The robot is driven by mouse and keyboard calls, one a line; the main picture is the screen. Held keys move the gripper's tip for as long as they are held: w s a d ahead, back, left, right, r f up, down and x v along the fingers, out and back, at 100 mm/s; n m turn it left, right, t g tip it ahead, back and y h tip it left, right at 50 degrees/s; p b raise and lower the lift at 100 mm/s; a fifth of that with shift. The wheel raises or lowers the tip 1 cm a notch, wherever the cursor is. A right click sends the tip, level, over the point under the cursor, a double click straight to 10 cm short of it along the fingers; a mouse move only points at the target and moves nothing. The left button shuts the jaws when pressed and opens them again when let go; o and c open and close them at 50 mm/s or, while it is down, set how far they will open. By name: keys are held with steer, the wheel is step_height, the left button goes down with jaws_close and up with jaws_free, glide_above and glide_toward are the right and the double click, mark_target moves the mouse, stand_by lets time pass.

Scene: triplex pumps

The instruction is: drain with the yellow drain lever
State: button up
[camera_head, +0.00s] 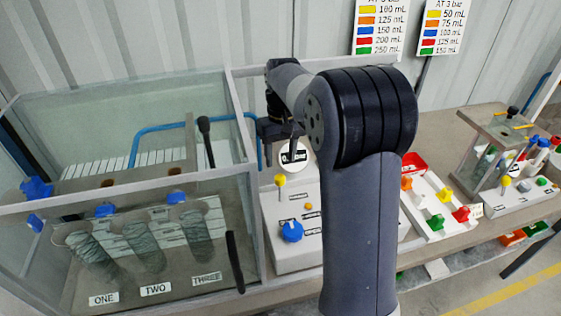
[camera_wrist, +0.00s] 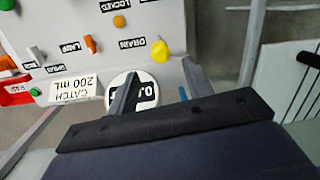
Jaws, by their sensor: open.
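The yellow drain lever (camera_head: 280,181) stands on the light grey control panel (camera_head: 280,258), right of the glass tank. In the wrist view the lever (camera_wrist: 160,50) shows as a yellow knob beside the label DRAIN, which appears upside down. My gripper (camera_wrist: 161,67) is open and empty, its two fingers pointing toward the panel. The knob appears between and just beyond the fingertips; I cannot tell the remaining distance. In the head view my gripper (camera_head: 282,135) is dark and partly hidden by my arm, above the lever. A round white dial (camera_wrist: 143,90) is partly covered by a finger.
The panel also has a blue knob (camera_head: 291,231) and an orange button (camera_wrist: 119,21). A white card (camera_wrist: 73,88) reads CATCH 200 mL. The glass tank (camera_head: 130,130) with three coiled columns stands left. A coloured-lever panel (camera_head: 437,205) stands right. Two volume signs (camera_head: 379,27) hang behind.

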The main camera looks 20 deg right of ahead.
steer(key=shift+s+d+r, duration=0.1)
steer(key=c, duration=0.3)
steer(key=shift+s+d+r+n+b, duration=0.2)
steer(key=shift+n+b, duration=0.15)
steer(key=shift+n, duration=0.35)
steer(key=shift+c, duration=0.7)
steer(key=s+n, duration=0.1)
steer(key=n, duration=0.1)
steer(key=s+d+r+n+t+b, duration=0.1)
steer(key=n, duration=0.1)
steer(key=s+d+n+b, duration=0.1)
steer(key=n, duration=0.2)
steer(key=shift+s+r+t+y, duration=0.15)
steer(key=shift+r+t+y, duration=0.15)
steer(key=shift+r, duration=0.1)
jaws_close()
steer(key=s+d+r+n+t+b, duration=0.25)
steer(key=s+n, duration=0.25)
steer(key=n, duration=0.5)
steer(key=n+p, duration=0.2)
glide_above(280, 188)
steer(key=s+d, duration=0.2)
step_height(280, 188, down, 11)
steer(key=shift+s+r+y, duration=0.15)
steer(key=shift+r+y, duration=0.05)
steer(key=shift+y, duration=0.1)
